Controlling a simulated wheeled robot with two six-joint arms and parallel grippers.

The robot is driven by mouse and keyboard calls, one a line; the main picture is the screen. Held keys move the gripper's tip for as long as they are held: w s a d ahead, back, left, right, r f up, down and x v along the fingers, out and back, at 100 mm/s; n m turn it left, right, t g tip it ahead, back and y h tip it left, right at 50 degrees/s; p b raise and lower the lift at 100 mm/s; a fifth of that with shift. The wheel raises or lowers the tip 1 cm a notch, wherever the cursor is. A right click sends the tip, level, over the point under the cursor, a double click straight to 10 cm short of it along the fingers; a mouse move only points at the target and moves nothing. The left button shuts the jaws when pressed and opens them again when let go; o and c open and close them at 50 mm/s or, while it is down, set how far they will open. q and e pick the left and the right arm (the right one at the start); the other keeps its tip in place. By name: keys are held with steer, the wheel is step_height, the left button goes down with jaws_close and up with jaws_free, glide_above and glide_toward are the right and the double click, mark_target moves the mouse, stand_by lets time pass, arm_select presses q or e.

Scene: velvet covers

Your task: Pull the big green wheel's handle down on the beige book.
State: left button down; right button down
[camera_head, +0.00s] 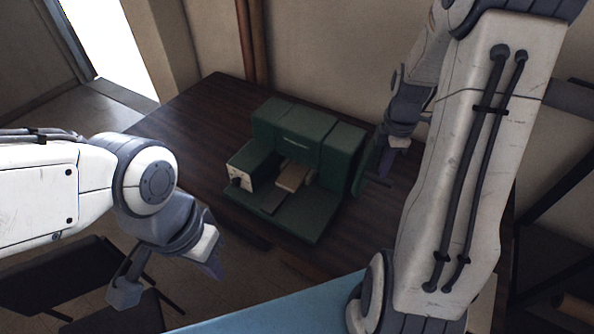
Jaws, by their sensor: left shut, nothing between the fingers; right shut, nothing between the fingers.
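A dark green machine (293,133) stands on a dark wooden table (190,112). A small beige book (292,177) lies in the machine's opening, under its upper body. The big green wheel (366,170) is on the machine's right side, seen nearly edge-on. Its handle (378,180) sticks out to the right, low on the wheel. My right gripper (386,163) is shut and empty, close beside the wheel and just above the handle; I cannot tell whether they touch. My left gripper (215,268) is shut and empty, at the lower left, in front of the table and away from the machine.
A light block with a small dark knob (236,178) sits on the machine's left. A blue surface (270,308) is at the bottom. A dark chair (65,285) stands at the lower left. A wall with brown pipes (253,45) is behind the table. The table's left part is clear.

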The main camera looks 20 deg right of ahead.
mark_target(379, 180)
steer(key=shift+s+a+f+b, duration=0.1)
steer(key=shift+a+f+b, duration=0.1)
steer(key=shift+f+b, duration=0.75)
steer(key=shift+f, duration=0.3)
steer(key=shift+s+a+f, duration=0.1)
steer(key=shift+f, duration=0.45)
steer(key=shift+f+b, duration=0.45)
steer(key=shift+f, duration=0.15)
steer(key=shift+f+b, duration=0.45)
steer(key=shift+f, duration=0.2)
